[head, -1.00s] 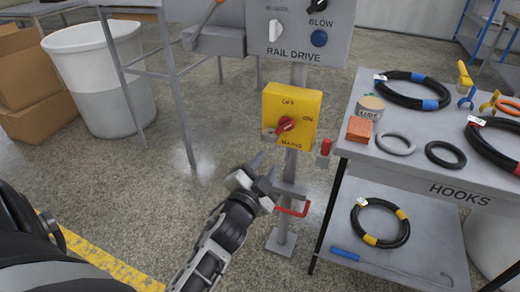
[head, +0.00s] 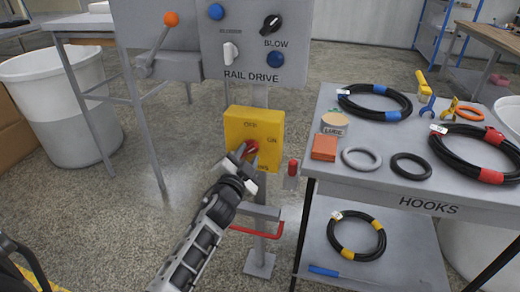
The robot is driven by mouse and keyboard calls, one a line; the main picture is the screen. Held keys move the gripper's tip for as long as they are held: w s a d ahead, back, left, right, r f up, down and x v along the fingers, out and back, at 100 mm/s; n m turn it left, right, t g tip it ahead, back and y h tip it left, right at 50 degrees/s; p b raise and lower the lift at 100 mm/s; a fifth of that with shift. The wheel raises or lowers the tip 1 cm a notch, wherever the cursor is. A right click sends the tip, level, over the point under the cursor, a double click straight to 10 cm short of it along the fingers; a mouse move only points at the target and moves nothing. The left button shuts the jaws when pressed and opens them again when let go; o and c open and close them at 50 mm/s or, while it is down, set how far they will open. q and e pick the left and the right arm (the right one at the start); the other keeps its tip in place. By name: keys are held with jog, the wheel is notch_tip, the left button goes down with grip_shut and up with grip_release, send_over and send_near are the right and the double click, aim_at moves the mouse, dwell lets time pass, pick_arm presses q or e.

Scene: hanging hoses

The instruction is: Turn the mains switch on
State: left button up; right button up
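The yellow mains switch box (head: 268,126) stands on a grey post, with OFF marked at its top and ON at its right. Its red knob (head: 251,146) is at the middle of the box face and is partly hidden by my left gripper (head: 247,155). The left gripper comes up from below, with its two fingers apart and the knob showing between their tips. I cannot tell whether the fingers touch the knob, and its pointing direction is hidden. My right gripper is not in view.
Above is the grey rail drive panel (head: 255,73) with knobs. A lever with an orange ball (head: 171,19) is to its left. A red-capped peg (head: 292,168) is right of the box, beside the hooks table (head: 400,180) bearing hoses and rings. A red handle (head: 258,232) is below.

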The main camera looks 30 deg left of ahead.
pick_arm(q)
jog(key=shift+w+a, duration=0.15)
jog(key=shift+w, duration=0.6)
grip_shut()
